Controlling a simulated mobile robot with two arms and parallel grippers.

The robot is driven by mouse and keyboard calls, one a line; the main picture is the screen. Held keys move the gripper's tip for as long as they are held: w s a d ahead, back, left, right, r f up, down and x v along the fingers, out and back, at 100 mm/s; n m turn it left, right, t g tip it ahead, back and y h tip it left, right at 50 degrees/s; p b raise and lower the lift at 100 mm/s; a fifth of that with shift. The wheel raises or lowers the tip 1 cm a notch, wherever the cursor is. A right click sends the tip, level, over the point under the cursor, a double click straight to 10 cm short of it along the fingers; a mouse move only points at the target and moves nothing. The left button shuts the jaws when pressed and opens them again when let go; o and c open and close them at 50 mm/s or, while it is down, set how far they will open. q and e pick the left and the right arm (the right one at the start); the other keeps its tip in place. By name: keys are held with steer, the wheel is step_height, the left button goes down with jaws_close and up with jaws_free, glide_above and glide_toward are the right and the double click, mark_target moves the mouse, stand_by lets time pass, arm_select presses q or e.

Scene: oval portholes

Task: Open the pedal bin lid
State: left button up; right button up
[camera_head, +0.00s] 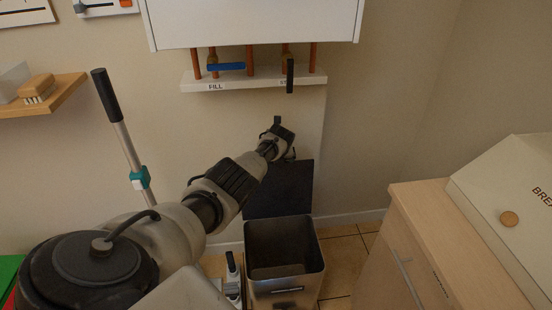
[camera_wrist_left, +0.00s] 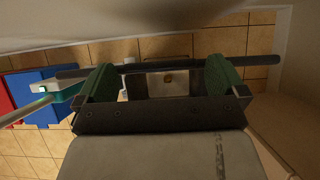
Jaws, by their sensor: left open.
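The pedal bin (camera_head: 285,285) is a grey metal box on the tiled floor, low in the middle of the head view. Its dark lid (camera_head: 280,192) stands raised at the back, and the bin's mouth is uncovered. My left gripper (camera_head: 285,139) is open, just above the lid's top edge near the wall. In the left wrist view, its green-padded fingers (camera_wrist_left: 158,80) are spread apart. A dark bar crosses behind them, perhaps the lid's edge; I cannot tell if they touch. The pedal is not visible. My right gripper is not in view.
A wooden cabinet (camera_head: 420,250) with a bread box (camera_head: 510,200) stands to the right. A white shelf (camera_head: 255,79) with pipes and valves hangs above. A pole with a black grip (camera_head: 107,95) and teal clamp stands left. Wooden wall shelf (camera_head: 55,98) at far left.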

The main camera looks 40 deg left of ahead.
arm_select(q)
steer(key=shift+d+r+p, duration=0.1)
steer(key=shift+r+p, duration=0.15)
steer(key=shift+p, duration=0.1)
steer(key=p+v, duration=0.6)
steer(key=v, duration=0.4)
steer(key=shift+s, duration=0.2)
